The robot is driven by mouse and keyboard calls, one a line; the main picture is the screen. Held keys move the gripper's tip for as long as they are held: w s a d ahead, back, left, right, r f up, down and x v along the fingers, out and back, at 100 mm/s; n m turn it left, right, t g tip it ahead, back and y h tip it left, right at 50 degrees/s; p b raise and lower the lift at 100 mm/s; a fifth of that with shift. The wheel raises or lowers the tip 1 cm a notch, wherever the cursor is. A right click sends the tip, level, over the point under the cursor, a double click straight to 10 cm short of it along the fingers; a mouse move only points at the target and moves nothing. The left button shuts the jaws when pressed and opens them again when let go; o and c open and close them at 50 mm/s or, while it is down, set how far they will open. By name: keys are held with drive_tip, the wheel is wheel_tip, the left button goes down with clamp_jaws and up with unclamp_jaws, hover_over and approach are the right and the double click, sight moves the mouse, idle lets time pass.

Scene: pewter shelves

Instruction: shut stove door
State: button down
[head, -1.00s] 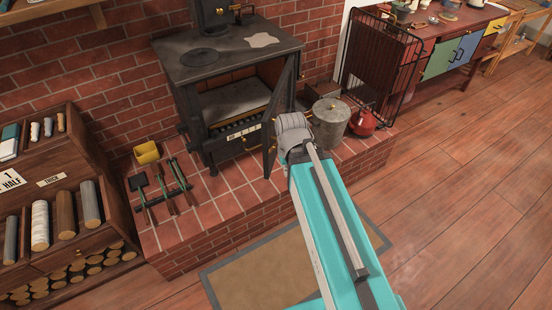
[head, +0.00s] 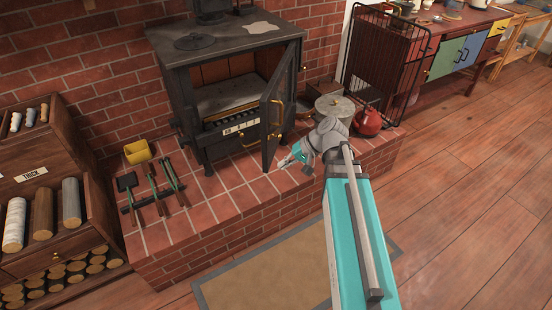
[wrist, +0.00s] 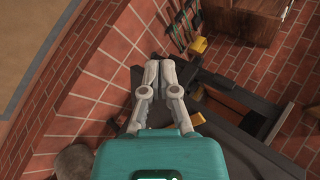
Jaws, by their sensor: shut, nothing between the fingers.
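The black stove (head: 225,100) stands on the brick hearth, with its front opening showing. Its door (head: 283,85) is open, swung out on the right side of the opening towards me. A brass handle (head: 276,112) is on the door. My gripper (head: 284,162) is shut and empty, low over the hearth just right of the door's bottom corner, pointing left. I cannot tell whether it touches the door. In the wrist view my gripper (wrist: 160,62) has its fingers together over the tiles, with dark stove metal close on the right.
A lidded metal bucket (head: 334,106) and a red kettle (head: 368,122) stand right of the door, near my arm. Fire tools (head: 155,188) and a yellow scoop (head: 138,151) lie left on the hearth. A black fire screen (head: 385,60) stands behind the kettle.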

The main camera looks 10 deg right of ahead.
sight(267, 146)
drive_tip(key=w+d+f+m+t+y+b, duration=0.2)
drive_tip(key=w+d+t+y+b, duration=0.2)
drive_tip(key=d+b, duration=0.7)
drive_tip(key=t+y+b, duration=0.2)
drive_tip(key=y, duration=0.1)
drive_tip(key=shift+d+m+b, duration=0.2)
drive_tip(key=shift+m+b, duration=0.1)
drive_tip(key=shift+b, duration=0.1)
drive_tip(key=shift+w+a+f, duration=0.1)
drive_tip(key=shift+w, duration=0.05)
drive_tip(key=shift+x, duration=6.9)
drive_tip(key=shift+d, duration=0.2)
drive_tip(key=shift+a, duration=0.25)
